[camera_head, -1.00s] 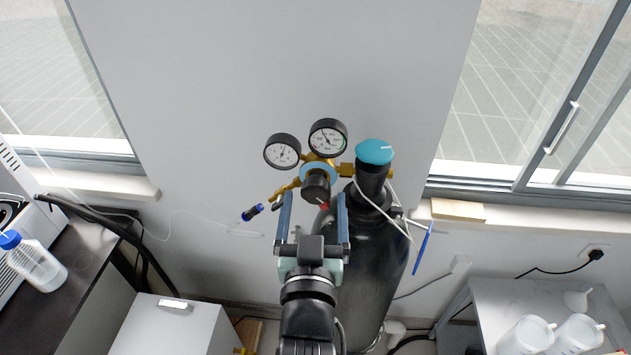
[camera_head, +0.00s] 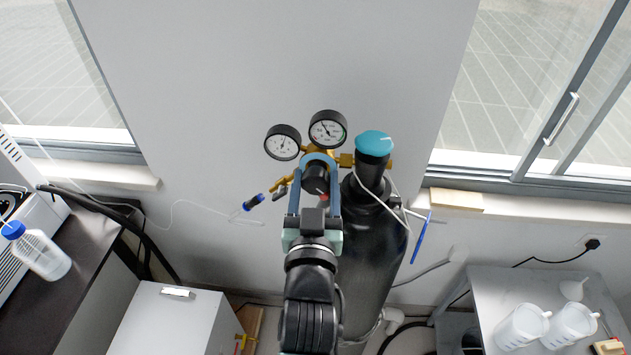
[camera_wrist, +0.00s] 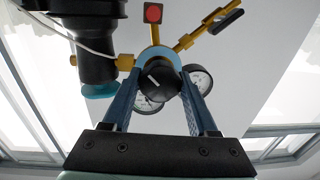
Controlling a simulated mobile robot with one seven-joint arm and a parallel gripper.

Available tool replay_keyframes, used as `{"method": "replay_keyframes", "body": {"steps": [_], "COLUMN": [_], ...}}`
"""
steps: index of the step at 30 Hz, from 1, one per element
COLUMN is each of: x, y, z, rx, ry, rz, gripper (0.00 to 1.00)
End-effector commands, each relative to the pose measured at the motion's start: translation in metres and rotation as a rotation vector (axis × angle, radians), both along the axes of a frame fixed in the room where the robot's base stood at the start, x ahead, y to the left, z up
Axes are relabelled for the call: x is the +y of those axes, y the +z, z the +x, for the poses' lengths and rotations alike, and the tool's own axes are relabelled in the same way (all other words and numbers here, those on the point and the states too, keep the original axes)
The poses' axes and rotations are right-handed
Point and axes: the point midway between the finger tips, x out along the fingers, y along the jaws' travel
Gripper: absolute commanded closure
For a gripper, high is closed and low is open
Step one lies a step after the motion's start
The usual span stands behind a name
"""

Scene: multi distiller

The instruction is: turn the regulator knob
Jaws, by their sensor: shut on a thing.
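The black regulator knob (camera_head: 315,178) sits at the front of the brass regulator (camera_head: 345,160), below two round gauges (camera_head: 327,129). In the wrist view the knob (camera_wrist: 159,77) has a white pointer mark and lies between my two fingers. My gripper (camera_head: 318,184) is shut on the knob, one finger on each side. The wrist view shows my gripper (camera_wrist: 158,90) with its blue fingers closing in toward the knob's sides. The exact contact spots are partly hidden by the fingers.
A black gas cylinder (camera_head: 370,240) with a teal cap (camera_head: 374,143) stands right of my gripper. A blue-handled tool (camera_head: 420,240) and a white hose hang beside it. A white cabinet (camera_head: 170,320) is at lower left; a table with white jugs (camera_head: 522,327) is at lower right.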

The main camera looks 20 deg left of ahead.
Motion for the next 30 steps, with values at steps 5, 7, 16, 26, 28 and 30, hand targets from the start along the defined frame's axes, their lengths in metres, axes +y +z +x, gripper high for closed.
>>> {"method": "replay_keyframes", "body": {"steps": [5, 7, 16, 26, 28, 30], "x": [0.0006, 0.0006, 0.0009, 0.0011, 0.0009, 0.0007], "y": [-0.0004, -0.0013, -0.0004, -0.0002, -0.0002, -0.0002], "z": [-0.0003, -0.0003, -0.0004, -0.0005, -0.0004, -0.0004], "rx": [0.002, 0.010, 0.049, 0.049, 0.049, 0.049], "ry": [0.001, 0.001, 0.002, 0.003, 0.002, 0.002], "rz": [0.006, 0.034, 0.169, 0.168, 0.168, 0.168], "gripper": [0.97, 0.97, 0.97, 0.23, 0.12, 0.12]}}
